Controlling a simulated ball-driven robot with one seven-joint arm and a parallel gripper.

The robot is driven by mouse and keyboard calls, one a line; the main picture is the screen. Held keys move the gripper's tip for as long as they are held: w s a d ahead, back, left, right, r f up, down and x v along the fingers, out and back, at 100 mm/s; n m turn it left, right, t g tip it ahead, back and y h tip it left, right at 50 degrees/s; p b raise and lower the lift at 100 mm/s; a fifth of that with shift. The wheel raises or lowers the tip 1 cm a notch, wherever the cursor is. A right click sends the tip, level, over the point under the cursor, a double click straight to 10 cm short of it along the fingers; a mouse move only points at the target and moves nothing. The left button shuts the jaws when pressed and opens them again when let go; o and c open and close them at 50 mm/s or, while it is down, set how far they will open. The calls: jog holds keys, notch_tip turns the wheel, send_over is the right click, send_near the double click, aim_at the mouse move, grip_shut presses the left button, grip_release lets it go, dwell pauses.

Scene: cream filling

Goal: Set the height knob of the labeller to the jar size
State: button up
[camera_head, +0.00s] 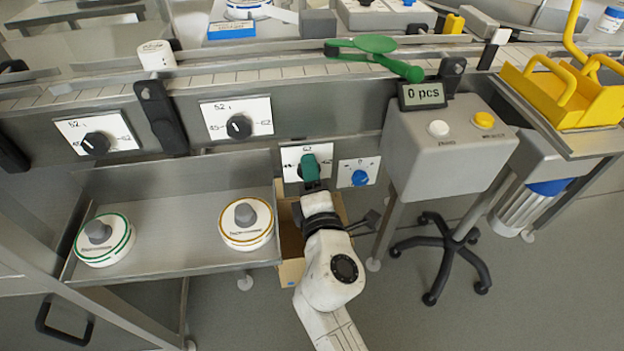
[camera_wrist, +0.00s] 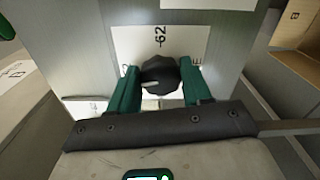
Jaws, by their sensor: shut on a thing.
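My gripper (camera_head: 310,168) is at the third white dial plate (camera_head: 290,156) on the machine front, below the rail. Its green fingers are shut on the dark ribbed knob (camera_wrist: 160,76), one finger on each side in the wrist view. In the head view the fingers cover that knob. The wrist view shows the number 62 on the plate beyond the knob; other marks are partly hidden by the fingers. Which way the knob's pointer stands is not clear. Two jars, one green-rimmed (camera_head: 104,250) and one gold-rimmed (camera_head: 247,236), sit on the steel shelf; their sizes are unreadable.
Two more black dials (camera_head: 96,143) (camera_head: 239,127) are to the left, and a blue dial (camera_head: 360,178) is close on the right. A grey box with buttons (camera_head: 450,150) and a "0 pcs" display (camera_head: 423,94) stands right. A cardboard box (camera_head: 290,272) is below my wrist.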

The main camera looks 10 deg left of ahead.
jog(key=shift+f+m+b, duration=0.15)
jog(key=shift+m+b, duration=0.3)
jog(key=shift+m, duration=0.35)
jog(key=shift+d, duration=0.1)
jog(key=o, duration=1)
jog(key=v, duration=1)
jog(key=shift+s+p, duration=0.35)
jog(key=shift+p, duration=0.05)
